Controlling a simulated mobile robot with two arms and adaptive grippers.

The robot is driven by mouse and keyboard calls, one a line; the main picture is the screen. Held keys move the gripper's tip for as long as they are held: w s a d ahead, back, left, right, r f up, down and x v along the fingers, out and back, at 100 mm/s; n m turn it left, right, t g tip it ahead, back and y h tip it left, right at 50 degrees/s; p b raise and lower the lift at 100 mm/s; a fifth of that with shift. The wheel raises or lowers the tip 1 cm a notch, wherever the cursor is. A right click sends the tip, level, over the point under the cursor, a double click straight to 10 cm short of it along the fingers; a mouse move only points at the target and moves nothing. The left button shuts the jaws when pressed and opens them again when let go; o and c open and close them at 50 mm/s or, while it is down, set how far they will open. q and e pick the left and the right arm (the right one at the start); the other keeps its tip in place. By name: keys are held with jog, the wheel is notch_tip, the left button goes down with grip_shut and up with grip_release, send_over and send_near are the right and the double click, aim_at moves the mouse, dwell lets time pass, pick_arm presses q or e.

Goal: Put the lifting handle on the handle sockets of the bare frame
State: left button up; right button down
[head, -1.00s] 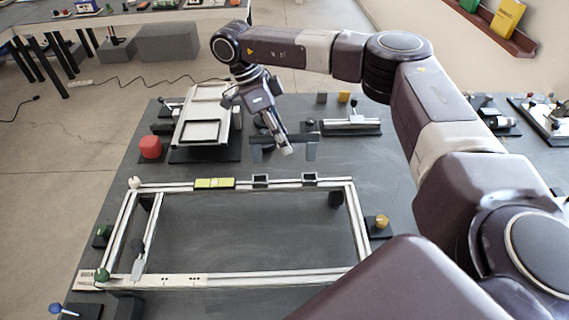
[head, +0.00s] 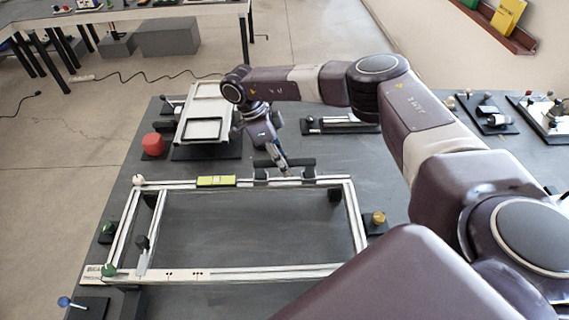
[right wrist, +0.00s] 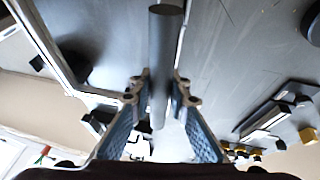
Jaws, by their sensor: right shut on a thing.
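The lifting handle (head: 299,162) is a dark bar with a short leg at each end. My right gripper (head: 280,166) is shut on the middle of its bar, and the dark bar (right wrist: 165,60) also runs between the fingers in the right wrist view. The bare frame (head: 240,271) is a pale rectangle lying on the dark table. The handle's legs are at the two dark handle sockets (head: 309,180) on the frame's far rail. I cannot tell whether the legs sit inside the sockets. My left gripper is not in view.
A yellow-green block (head: 216,181) sits on the far rail, left of the sockets. A yellow knob (head: 378,218) is right of the frame. The frame's inside is mostly open.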

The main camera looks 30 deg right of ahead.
jog(key=shift+f, duration=0.2)
jog(key=c, duration=1.8)
grip_release()
jog(key=shift+r, duration=0.1)
jog(key=shift+c, duration=0.2)
jog(key=shift+r, duration=0.15)
jog(key=shift+w+r, duration=0.15)
jog(key=shift+r, duration=0.05)
jog(key=b+v, duration=0.4)
jog(key=v, duration=0.7)
jog(key=shift+r+b, duration=0.25)
jog(key=shift+b, duration=0.05)
jog(key=shift+a+f, duration=0.1)
jog(key=shift+a, duration=0.05)
